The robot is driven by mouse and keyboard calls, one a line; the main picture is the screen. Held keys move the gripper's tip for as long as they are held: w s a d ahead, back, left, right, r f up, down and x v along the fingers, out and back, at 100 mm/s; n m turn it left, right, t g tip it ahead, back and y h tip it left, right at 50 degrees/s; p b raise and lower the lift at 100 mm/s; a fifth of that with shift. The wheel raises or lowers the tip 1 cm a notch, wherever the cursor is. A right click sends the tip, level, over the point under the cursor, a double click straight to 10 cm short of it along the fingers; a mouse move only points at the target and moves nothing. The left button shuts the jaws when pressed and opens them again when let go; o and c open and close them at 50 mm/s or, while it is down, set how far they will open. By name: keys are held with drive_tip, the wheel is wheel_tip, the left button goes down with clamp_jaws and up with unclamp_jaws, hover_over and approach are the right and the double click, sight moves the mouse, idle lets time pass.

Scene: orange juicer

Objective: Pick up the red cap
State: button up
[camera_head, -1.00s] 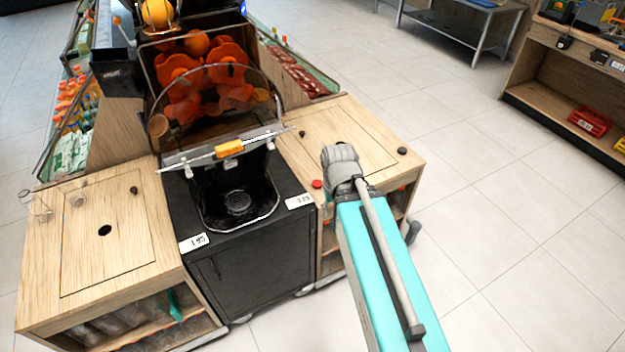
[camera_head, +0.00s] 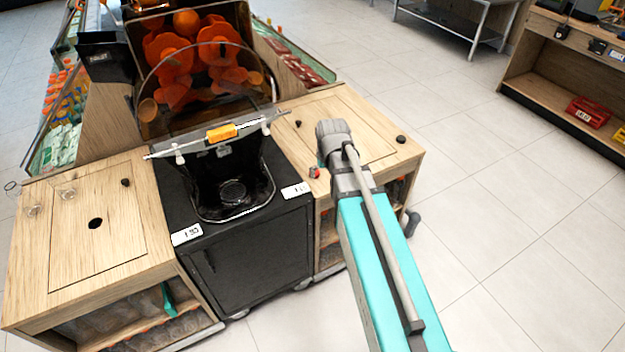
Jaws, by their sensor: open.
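The red cap (camera_head: 314,172) is a small round thing near the front left edge of the right wooden counter (camera_head: 374,115), just right of the black juicer cabinet. My arm reaches in from the lower right, and its grey wrist hangs over this counter, just right of the cap. Of my gripper (camera_head: 321,164), only a small grey part seems to show beside the cap. The rest is hidden behind the wrist. It is open, and the cap looks outside it on the counter. I cannot tell whether they touch.
The orange juicer (camera_head: 222,93) stands left of my arm, with a clear cover and a bar with an orange handle (camera_head: 222,133). Black knobs (camera_head: 402,139) sit on the right counter. The left wooden counter (camera_head: 70,275) holds clear cups. Open floor lies to the right.

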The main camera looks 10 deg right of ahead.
drive_tip(key=w+f+t+b, duration=0.2)
drive_tip(key=w+f, duration=0.1)
drive_tip(key=w, duration=0.7)
drive_tip(key=shift+w+b, duration=0.35)
drive_tip(key=shift+b, duration=0.05)
drive_tip(key=shift+f, duration=0.1)
drive_tip(key=b+x, duration=0.7)
drive_tip(key=shift+w+f, duration=0.15)
drive_tip(key=shift+f, duration=0.1)
drive_tip(key=shift+w+f+b, duration=0.2)
drive_tip(key=shift+f+b, duration=0.2)
drive_tip(key=shift+b, duration=0.1)
drive_tip(key=shift+f, duration=0.1)
drive_tip(key=shift+b+x, duration=2.35)
drive_tip(key=shift+x, duration=0.15)
drive_tip(key=shift+w+d, duration=0.1)
drive_tip(key=shift+w, duration=0.05)
drive_tip(key=shift+c, duration=0.3)
